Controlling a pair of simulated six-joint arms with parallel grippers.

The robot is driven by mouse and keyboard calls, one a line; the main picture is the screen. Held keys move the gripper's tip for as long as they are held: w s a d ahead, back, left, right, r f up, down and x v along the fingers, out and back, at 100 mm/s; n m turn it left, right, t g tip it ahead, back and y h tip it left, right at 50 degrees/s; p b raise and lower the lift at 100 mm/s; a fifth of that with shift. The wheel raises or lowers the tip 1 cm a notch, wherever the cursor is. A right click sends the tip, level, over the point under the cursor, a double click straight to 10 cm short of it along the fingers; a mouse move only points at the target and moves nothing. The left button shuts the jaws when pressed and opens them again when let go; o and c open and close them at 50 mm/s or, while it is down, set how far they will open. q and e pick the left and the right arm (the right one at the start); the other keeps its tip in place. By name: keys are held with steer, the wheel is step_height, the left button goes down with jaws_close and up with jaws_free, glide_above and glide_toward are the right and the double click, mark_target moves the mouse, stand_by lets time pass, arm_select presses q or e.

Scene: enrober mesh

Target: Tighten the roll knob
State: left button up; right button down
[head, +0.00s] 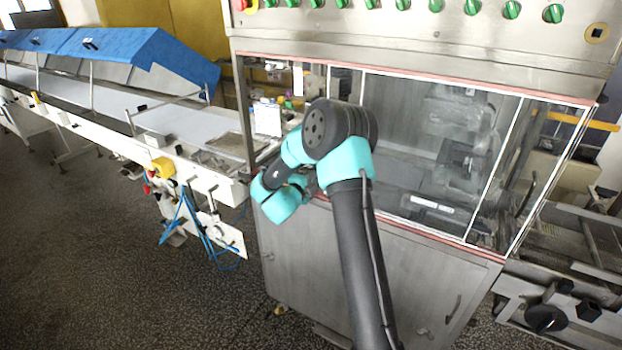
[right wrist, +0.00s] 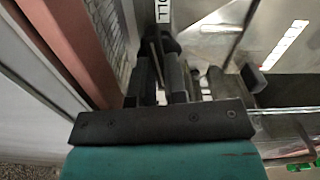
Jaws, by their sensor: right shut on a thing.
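In the right wrist view, the dark roll knob (right wrist: 160,42) sits just below a white label ending in "LL". My right gripper (right wrist: 163,62) is shut on the knob, with dark fingers on either side of it; the fingers hide part of it. In the head view, my right arm reaches up and bends left at the front left corner of the steel machine. There the arm hides the knob, and the fingers cannot be made out. My left gripper is in neither view.
The glass-fronted steel cabinet (head: 330,265) stands close by the arm. A conveyor (head: 190,125) with blue covers (head: 120,50) runs off to the left. Green knobs (head: 435,6) line the panel above. The floor (head: 110,270) at the lower left is clear.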

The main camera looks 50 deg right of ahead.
steer(key=shift+m, duration=0.9)
steer(key=c, duration=1.2)
jaws_free()
steer(key=shift+o, duration=0.2)
steer(key=shift+a, duration=0.15)
steer(key=v, duration=1.7)
steer(key=shift+a+f, duration=0.1)
